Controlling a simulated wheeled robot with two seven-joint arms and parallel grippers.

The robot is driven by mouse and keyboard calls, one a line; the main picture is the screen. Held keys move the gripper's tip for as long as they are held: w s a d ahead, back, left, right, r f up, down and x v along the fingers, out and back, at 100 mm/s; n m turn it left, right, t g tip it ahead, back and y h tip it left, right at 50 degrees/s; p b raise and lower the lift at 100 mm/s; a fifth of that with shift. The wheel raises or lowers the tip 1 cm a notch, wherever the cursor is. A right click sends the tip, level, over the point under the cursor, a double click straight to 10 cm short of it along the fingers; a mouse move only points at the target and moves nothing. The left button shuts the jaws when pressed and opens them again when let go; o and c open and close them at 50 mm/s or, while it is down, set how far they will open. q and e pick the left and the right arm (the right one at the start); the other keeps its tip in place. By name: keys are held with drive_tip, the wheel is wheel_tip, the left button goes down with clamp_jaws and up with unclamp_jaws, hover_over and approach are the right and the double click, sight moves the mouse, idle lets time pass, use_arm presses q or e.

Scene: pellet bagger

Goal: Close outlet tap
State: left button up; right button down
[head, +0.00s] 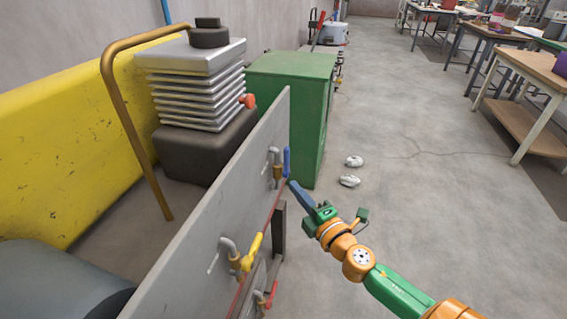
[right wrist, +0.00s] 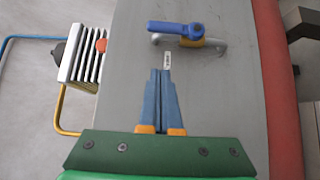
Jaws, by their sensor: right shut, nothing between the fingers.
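A grey upright panel (head: 215,215) carries several pipe taps with coloured levers. The tap with the blue lever (head: 287,161) is at its far end, and one with a yellow lever (head: 252,250) is nearer. A tap with a red lever (head: 271,294) sits low. Which is the outlet tap I cannot tell. My right gripper (head: 293,186) is shut and empty, just below the blue lever. My left gripper is not in view.
A green cabinet (head: 305,105) stands behind the panel's far end. A ribbed metal unit (head: 195,85) and a bronze rail (head: 122,110) are behind the panel. Two pale lumps (head: 350,180) lie on the floor. The floor to the right is open up to the workbenches (head: 535,75).

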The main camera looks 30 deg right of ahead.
sight(287, 162)
drive_tip(key=shift+w+d+f, duration=0.1)
drive_tip(key=shift+w+d, duration=0.5)
drive_tip(key=shift+w, duration=0.85)
drive_tip(key=shift+w+d+f, duration=0.1)
drive_tip(key=shift+w+d, duration=0.55)
drive_tip(key=shift+w, duration=0.85)
drive_tip(key=shift+w+d, duration=0.6)
drive_tip(key=shift+w, duration=0.85)
